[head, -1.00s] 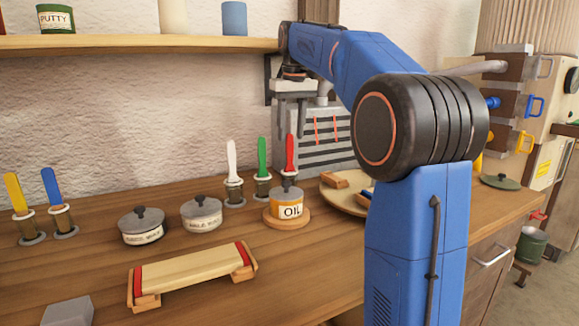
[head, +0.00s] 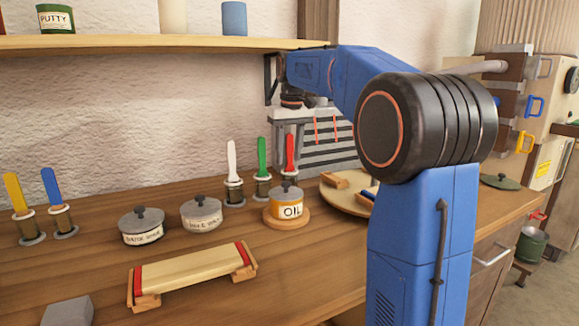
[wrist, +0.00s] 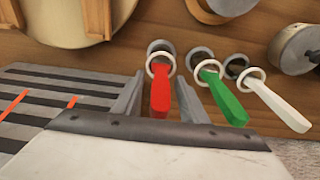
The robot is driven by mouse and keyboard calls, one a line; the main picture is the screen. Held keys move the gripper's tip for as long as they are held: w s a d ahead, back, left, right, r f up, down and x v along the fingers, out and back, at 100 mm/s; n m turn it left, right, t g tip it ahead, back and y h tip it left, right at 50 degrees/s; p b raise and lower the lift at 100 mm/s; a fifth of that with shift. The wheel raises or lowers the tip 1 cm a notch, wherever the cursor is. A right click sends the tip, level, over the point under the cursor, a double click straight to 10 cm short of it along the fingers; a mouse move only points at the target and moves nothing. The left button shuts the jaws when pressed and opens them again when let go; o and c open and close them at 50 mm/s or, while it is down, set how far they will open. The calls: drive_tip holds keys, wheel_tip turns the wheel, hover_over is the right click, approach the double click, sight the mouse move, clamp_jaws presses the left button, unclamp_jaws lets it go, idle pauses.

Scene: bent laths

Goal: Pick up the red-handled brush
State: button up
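The red-handled brush (head: 290,152) stands upright in a holder at the back of the bench, handle up, behind the oil pot. Its red handle (wrist: 160,92) also shows in the wrist view, between the two fingers. My gripper (head: 289,136) is open over it, with the fingers on either side of the upper handle. In the wrist view my gripper (wrist: 160,98) shows a gap between each finger and the handle. The brush's lower end is hidden in its holder.
A green-handled brush (head: 262,158) and a white-handled brush (head: 232,160) stand close to the left. The oil pot (head: 286,203) stands in front. A grey slatted rack (head: 325,157) is close on the right. The shelf (head: 130,44) runs above left.

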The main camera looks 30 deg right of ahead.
clamp_jaws()
drive_tip(key=shift+r, duration=0.1)
